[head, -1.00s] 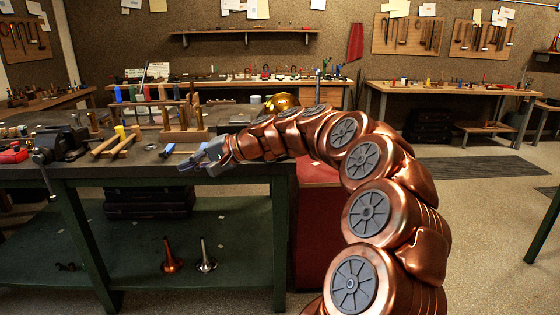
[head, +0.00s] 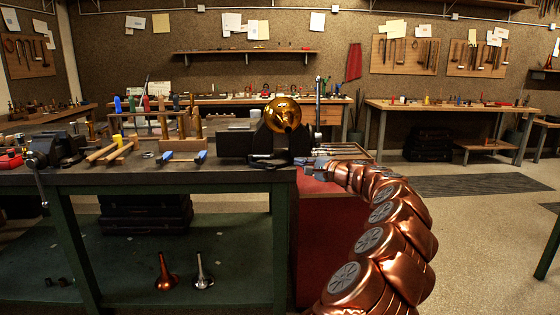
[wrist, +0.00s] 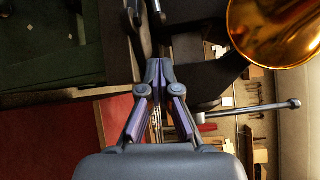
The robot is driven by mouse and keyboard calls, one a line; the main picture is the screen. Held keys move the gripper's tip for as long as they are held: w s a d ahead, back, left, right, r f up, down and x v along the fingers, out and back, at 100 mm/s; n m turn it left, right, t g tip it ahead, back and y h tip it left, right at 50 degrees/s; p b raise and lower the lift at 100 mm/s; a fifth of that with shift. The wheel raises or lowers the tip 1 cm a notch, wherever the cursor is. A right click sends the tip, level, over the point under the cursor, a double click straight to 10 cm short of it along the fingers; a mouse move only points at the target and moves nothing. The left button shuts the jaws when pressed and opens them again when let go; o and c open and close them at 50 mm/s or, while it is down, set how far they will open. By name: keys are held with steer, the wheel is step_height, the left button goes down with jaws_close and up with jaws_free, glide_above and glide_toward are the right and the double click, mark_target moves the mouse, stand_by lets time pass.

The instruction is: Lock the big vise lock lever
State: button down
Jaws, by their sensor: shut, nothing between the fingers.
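The big vise (head: 238,143) is a dark block on the bench's right end, with a brass bell (head: 283,113) at its top. The vise body (wrist: 205,80) also shows in the wrist view. A dark bar at the vise's base (head: 268,161) looks like the lock lever; in the wrist view, dark rounded bars (wrist: 136,14) lie beyond my fingertips. I cannot tell whether it is locked. My gripper (head: 312,165) is at the bench's right edge, just right of the vise base. In the wrist view my gripper (wrist: 158,65) is shut and empty, apart from the bars.
A steel bar handle (head: 318,100) stands upright at the vise's right side. Mallets (head: 112,148), blue-ended tools (head: 182,157) and a smaller vise (head: 52,150) are on the bench farther left. A red cabinet (head: 330,225) stands below my arm. The floor to the right is open.

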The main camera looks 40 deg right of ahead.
glide_toward(261, 157)
steer(key=shift+w+d+f, duration=0.2)
steer(key=shift+w+d, duration=0.9)
steer(key=shift+d, duration=0.15)
steer(key=shift+w+d+f, duration=0.2)
steer(key=shift+w+d, duration=0.9)
steer(key=shift+d, duration=0.15)
steer(key=shift+w+a, duration=0.1)
steer(key=shift+w, duration=0.5)
steer(key=shift+s+a+h+b, duration=0.2)
steer(key=shift+h+b, duration=0.1)
steer(key=shift+b, duration=0.3)
